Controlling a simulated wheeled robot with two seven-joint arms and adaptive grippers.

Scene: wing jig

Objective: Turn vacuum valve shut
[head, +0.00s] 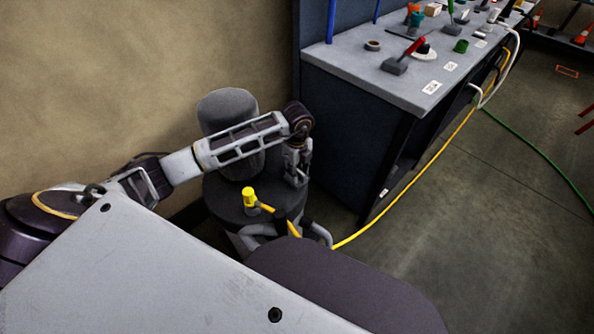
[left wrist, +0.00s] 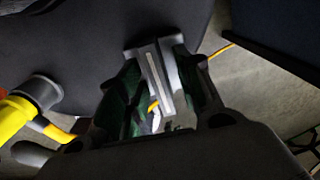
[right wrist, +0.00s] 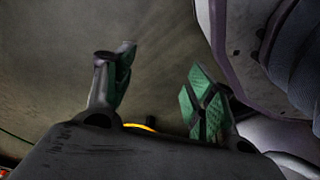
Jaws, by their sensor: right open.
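A dark grey vacuum unit with a rounded drum (head: 228,108) stands by the wall in the head view. On its top is a yellow fitting (head: 249,198), which also shows with a grey collar in the left wrist view (left wrist: 15,115). My left gripper (head: 296,178) points down just right of this fitting. In the left wrist view a grey bar with a pale stripe (left wrist: 158,80) lies between its green-padded fingers. I cannot tell whether they clamp it, or whether it is the valve lever. My right gripper (right wrist: 158,85) is open and empty over bare floor.
A workbench (head: 380,85) with tools, tape and a red-handled tool (head: 405,57) stands at the right of the unit. A yellow hose (head: 410,185) runs from the unit along the floor, and a green hose (head: 535,150) lies further right. The floor there is mostly clear.

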